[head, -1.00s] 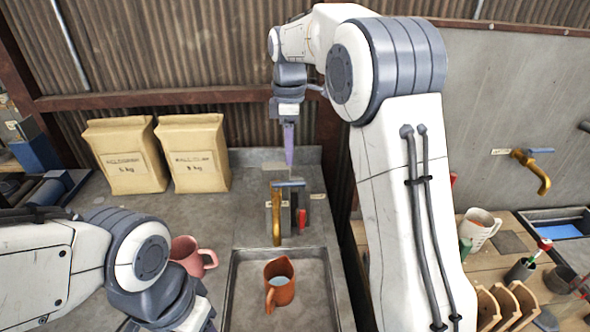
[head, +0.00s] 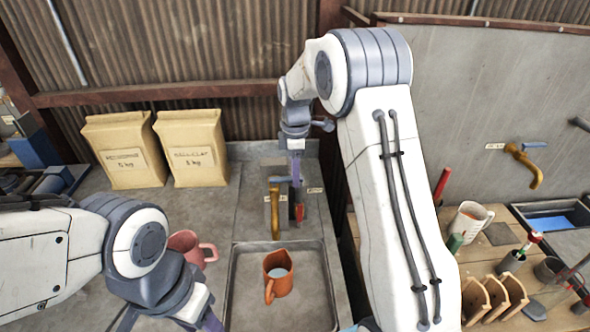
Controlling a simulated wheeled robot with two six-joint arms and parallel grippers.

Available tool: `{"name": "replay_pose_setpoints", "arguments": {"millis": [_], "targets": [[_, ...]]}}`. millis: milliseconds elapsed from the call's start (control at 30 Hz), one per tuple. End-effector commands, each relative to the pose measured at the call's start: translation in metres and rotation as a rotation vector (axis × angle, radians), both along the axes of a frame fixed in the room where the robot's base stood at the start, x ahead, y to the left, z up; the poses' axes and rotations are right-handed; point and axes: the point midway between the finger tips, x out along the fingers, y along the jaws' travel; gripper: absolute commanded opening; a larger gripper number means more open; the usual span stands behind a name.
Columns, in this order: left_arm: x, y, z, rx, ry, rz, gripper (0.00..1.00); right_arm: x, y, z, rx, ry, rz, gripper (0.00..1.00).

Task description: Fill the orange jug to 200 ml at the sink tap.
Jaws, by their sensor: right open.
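The orange jug (head: 279,287) stands upright in the sink basin (head: 236,285), in front of the brass tap (head: 275,215). Pale bluish water shows inside it; its level against any mark cannot be read. No stream shows below the spout. The tap's blue lever (head: 280,180) is on top. My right gripper (head: 297,180) is open, pointing down at the right end of the lever; whether it touches cannot be told. My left gripper (head: 211,322) is at the bottom edge, left of the basin, its tips mostly out of view.
A pink mug (head: 190,247) stands left of the basin, partly behind my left arm. Two paper bags (head: 127,150) stand at the back left. At right are a second brass tap (head: 523,165), a white jug (head: 468,222) and wooden racks (head: 492,298). Bare counter lies left of the tap.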

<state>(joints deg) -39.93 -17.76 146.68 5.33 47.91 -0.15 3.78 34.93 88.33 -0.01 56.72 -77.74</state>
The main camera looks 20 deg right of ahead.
Motion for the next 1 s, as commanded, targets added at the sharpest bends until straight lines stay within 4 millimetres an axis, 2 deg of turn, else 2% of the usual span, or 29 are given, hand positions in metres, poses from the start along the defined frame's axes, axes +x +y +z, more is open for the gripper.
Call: {"name": "replay_pose_setpoints", "arguments": {"millis": [200, 333, 367, 1000], "targets": [[0.0000, 0.0000, -0.0002, 0.000, 0.000, 0.000, 0.50, -0.0002, -0.0002, -0.0007, 0.000, 0.000, 0.000, 0.53], [0.0000, 0.0000, -0.0002, 0.000, 0.000, 0.000, 0.50, -0.0002, -0.0002, -0.0005, 0.000, 0.000, 0.000, 0.03], [0.0000, 0.0000, -0.0002, 0.000, 0.000, 0.000, 0.50, -0.0002, -0.0002, -0.0005, 0.000, 0.000, 0.000, 0.00], [0.0000, 0.0000, -0.0001, 0.000, 0.000, 0.000, 0.50, 0.0000, -0.0001, 0.0000, 0.000, 0.000, 0.000, 0.00]]}}
